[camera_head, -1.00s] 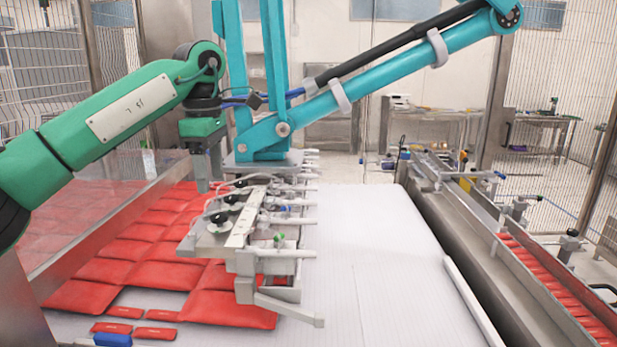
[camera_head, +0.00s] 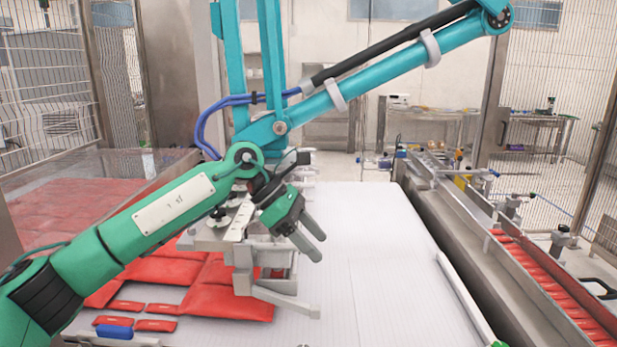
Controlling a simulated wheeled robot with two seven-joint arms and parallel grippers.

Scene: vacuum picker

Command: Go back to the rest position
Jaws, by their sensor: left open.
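My left arm reaches in from the left, and its left gripper (camera_head: 316,246) hangs over the front right of the vacuum picker head (camera_head: 240,225). The two grey fingers point down and right, stand apart and hold nothing. The picker head, with its suction cups and metal bars, hangs from the teal picker arm (camera_head: 375,75) over the belt. My arm hides part of the head and many of the red packets. No right gripper can be made out; a small green part shows at the bottom right edge.
Red packets (camera_head: 228,303) lie on the white belt (camera_head: 370,270) at left. A blue block (camera_head: 114,331) sits near small red packets (camera_head: 155,325). A conveyor lane with red packets (camera_head: 550,285) runs along the right. The white belt right of the head is clear.

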